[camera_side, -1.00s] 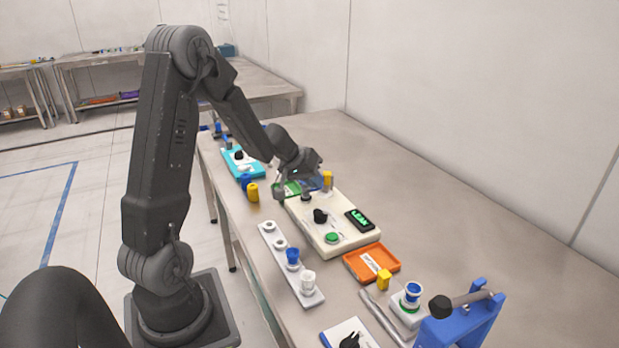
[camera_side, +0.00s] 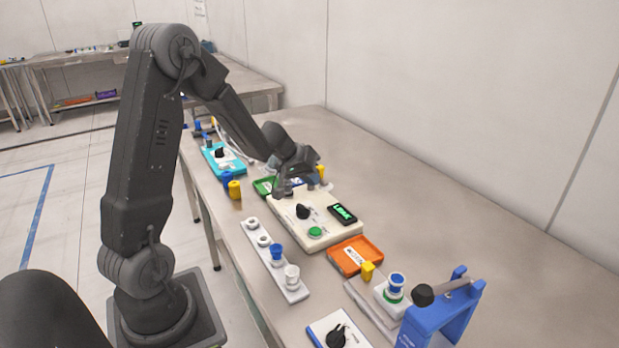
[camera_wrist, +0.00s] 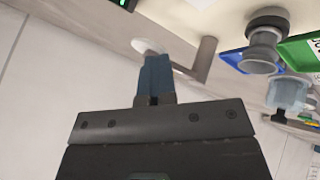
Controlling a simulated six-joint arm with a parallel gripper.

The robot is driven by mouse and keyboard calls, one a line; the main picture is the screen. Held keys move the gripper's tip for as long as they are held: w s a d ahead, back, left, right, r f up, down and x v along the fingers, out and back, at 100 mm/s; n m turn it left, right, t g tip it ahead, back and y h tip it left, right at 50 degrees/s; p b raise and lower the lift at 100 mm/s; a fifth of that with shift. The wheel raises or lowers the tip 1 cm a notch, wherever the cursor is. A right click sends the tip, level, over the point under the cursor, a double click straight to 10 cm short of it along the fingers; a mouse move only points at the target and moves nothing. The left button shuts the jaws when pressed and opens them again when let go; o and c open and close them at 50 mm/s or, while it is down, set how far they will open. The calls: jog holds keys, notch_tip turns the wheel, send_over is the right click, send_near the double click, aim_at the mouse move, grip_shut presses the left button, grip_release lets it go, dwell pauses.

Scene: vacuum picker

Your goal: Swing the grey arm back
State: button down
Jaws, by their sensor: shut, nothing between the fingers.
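My gripper (camera_side: 296,184) is over the far end of the cream control box (camera_side: 285,225), its fingertips hard to make out in the side view. In the wrist view my gripper (camera_wrist: 157,72) is shut, its blue-grey fingers together with nothing between them. A grey-brown bent bar (camera_wrist: 207,62), which looks like the grey arm, lies just right of the fingertips; I cannot tell whether they touch. A pale round pad (camera_wrist: 146,46) is partly hidden behind the fingers. In the side view my gripper hides the grey arm.
The box carries a black knob (camera_side: 302,211), a green button (camera_side: 315,232) and a lit display (camera_side: 342,214). A white rack (camera_side: 262,254) stands left of it, an orange tray (camera_side: 374,247) in front. A grey cylinder (camera_wrist: 265,42) stands near a green tray (camera_wrist: 302,53).

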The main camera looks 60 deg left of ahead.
jog(key=shift+w+d, duration=0.3)
jog(key=shift+w, duration=0.05)
jog(key=shift+s, duration=0.55)
jog(key=s, duration=0.3)
jog(key=shift+s+a, duration=0.1)
jog(key=shift+a, duration=0.05)
jog(key=s+d+r, duration=0.3)
jog(key=s+r, duration=0.2)
jog(key=r, duration=0.3)
jog(key=shift+d, duration=0.4)
jog(key=s+d+r+m+h, duration=0.1)
jog(key=d+r+m, duration=0.1)
jog(key=d, duration=0.3)
jog(key=s+d+r+m, duration=0.1)
jog(key=d+r, duration=0.1)
jog(key=d, duration=0.3)
jog(key=s+d+r+m+g+y, duration=0.1)
jog(key=s+d+r+m, duration=0.1)
jog(key=s+d+m, duration=0.3)
jog(key=s+d, duration=0.4)
jog(key=s, duration=0.2)
jog(key=shift+s+d+r+g+y, duration=0.25)
jog(key=shift+s+r+g+y, duration=0.05)
jog(key=shift+s+g, duration=0.1)
